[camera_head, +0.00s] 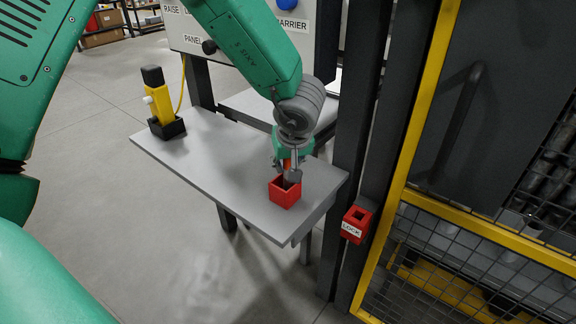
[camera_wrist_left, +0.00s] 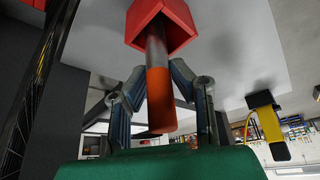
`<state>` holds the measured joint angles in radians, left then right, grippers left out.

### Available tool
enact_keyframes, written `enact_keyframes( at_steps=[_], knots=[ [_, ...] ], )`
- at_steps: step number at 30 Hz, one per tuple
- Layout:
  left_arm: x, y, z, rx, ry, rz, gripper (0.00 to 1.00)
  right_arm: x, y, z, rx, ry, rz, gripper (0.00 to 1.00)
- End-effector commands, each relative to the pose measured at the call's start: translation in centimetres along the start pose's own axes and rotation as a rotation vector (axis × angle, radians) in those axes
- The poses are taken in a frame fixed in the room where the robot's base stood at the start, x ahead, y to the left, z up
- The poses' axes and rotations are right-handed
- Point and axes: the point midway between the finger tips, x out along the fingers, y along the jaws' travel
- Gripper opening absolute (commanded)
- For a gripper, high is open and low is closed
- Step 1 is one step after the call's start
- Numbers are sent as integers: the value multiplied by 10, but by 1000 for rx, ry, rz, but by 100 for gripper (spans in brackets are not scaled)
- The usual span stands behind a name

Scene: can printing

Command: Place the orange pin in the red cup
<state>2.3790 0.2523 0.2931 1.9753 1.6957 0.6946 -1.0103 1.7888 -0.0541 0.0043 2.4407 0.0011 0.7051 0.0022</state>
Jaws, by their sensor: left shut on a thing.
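The red cup (camera_head: 284,194) is a square open box on the grey table near its right end. It also shows at the top of the left wrist view (camera_wrist_left: 176,24), with its opening toward me. My left gripper (camera_head: 290,170) is directly above the cup, shut on the orange pin (camera_wrist_left: 160,112). The pin has an orange end near the gripper and a dark grey shaft. The shaft points down to the cup's opening and its far end appears to be just inside. How deep it reaches is hidden. My right gripper is not in view.
The grey table (camera_head: 222,160) carries a yellow device (camera_head: 160,103) in a black holder at its far left. A red box marked LOCK (camera_head: 355,224) is on the dark post right of the table. A yellow-framed mesh fence (camera_head: 405,150) stands at right. The table's middle is clear.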

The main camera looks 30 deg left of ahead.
Motion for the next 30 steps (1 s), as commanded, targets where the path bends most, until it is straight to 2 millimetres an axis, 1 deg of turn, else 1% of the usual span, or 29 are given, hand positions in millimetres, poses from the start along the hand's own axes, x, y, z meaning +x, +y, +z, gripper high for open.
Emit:
enact_keyframes(
  at_steps=[6,7,8,9,20,23,26,30],
  knots=[
    [0,-1,-1,-3,-1,2,0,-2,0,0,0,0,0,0],
    [1,-1,-1,-3,-2,1,22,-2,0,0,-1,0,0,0],
    [1,-1,-1,-3,-1,1,33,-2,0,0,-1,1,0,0],
    [0,0,0,-2,0,0,40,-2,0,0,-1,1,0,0],
    [-4,2,0,0,3,0,40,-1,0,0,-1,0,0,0],
    [-16,1,-2,-2,2,3,40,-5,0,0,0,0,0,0],
    [-36,0,-2,-2,1,3,40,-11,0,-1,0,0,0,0],
    [-67,0,-2,-2,1,4,40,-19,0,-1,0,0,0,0]
  ],
)
